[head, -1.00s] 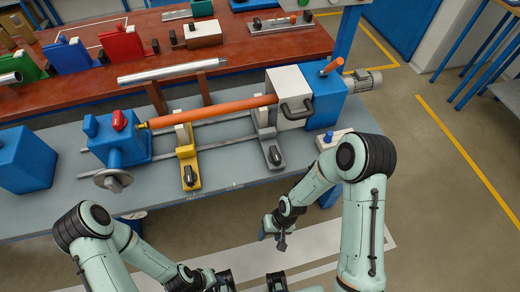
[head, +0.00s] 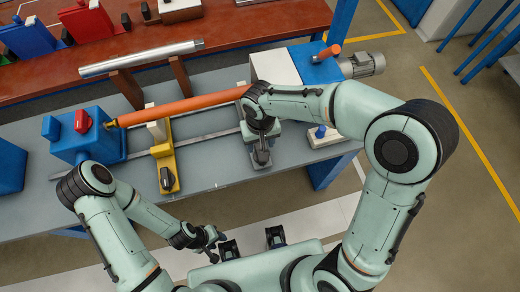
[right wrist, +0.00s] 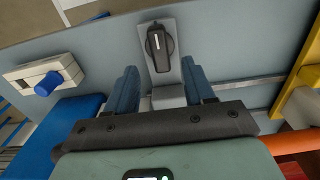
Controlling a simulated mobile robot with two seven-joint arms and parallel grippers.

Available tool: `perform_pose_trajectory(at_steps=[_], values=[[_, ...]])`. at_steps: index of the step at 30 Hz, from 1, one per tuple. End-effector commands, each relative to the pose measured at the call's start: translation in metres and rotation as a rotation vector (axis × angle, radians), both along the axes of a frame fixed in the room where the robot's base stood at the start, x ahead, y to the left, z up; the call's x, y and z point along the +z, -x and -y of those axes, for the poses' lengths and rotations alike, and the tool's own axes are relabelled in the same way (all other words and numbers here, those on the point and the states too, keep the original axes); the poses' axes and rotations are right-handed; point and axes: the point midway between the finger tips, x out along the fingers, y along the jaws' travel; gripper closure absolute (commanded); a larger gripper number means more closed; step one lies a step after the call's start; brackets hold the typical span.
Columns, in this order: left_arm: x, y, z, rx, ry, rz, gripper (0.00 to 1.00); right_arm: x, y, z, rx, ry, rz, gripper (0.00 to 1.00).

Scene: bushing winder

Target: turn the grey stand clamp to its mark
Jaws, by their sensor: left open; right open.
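The grey stand clamp is a black lever knob (right wrist: 158,48) with a white line on it, on the foot of the grey stand (right wrist: 182,88). In the head view the clamp (head: 261,157) shows just past my right gripper (head: 262,140), which hides most of the stand. In the right wrist view my right gripper (right wrist: 161,78) is open, its two blue fingers either side of the grey foot, with the knob ahead between them and not gripped. I cannot make out the mark. My left gripper (head: 212,243) is open and empty in front of the bench.
A yellow stand (head: 167,165) with its own black knob stands left of the grey one. An orange bar (head: 180,107) runs behind. A white box with a blue button (head: 320,133) sits to the right. The bench front (head: 212,185) between and left of the stands is clear.

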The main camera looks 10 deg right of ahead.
Motion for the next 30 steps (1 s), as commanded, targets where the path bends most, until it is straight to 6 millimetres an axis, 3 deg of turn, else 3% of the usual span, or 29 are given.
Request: perform_pose_trajectory(at_steps=[3, 9, 22, 23, 27, 30], values=[[-0.003, 0.001, 0.0, 0.0, 0.0, -0.001, 0.57, -0.027, 0.001, 0.0, -0.001, 0.001, -0.005, 0.47], [-0.006, 0.002, 0.0, -0.001, 0.001, -0.002, 0.57, -0.054, 0.001, 0.0, 0.0, 0.0, -0.003, 0.47], [-0.006, 0.002, 0.0, -0.001, 0.001, -0.002, 0.57, -0.064, 0.0, 0.0, -0.001, -0.001, 0.0, 0.47], [-0.006, 0.002, 0.0, -0.001, 0.001, -0.002, 0.57, -0.064, 0.0, 0.0, -0.001, -0.001, 0.0, 0.53], [-0.006, 0.002, 0.0, -0.001, 0.001, -0.002, 0.57, -0.064, 0.0, 0.0, -0.001, -0.001, 0.0, 0.99], [-0.006, 0.002, 0.0, -0.001, 0.001, -0.002, 0.57, -0.063, 0.0, 0.0, -0.001, -0.001, 0.0, 1.0]])
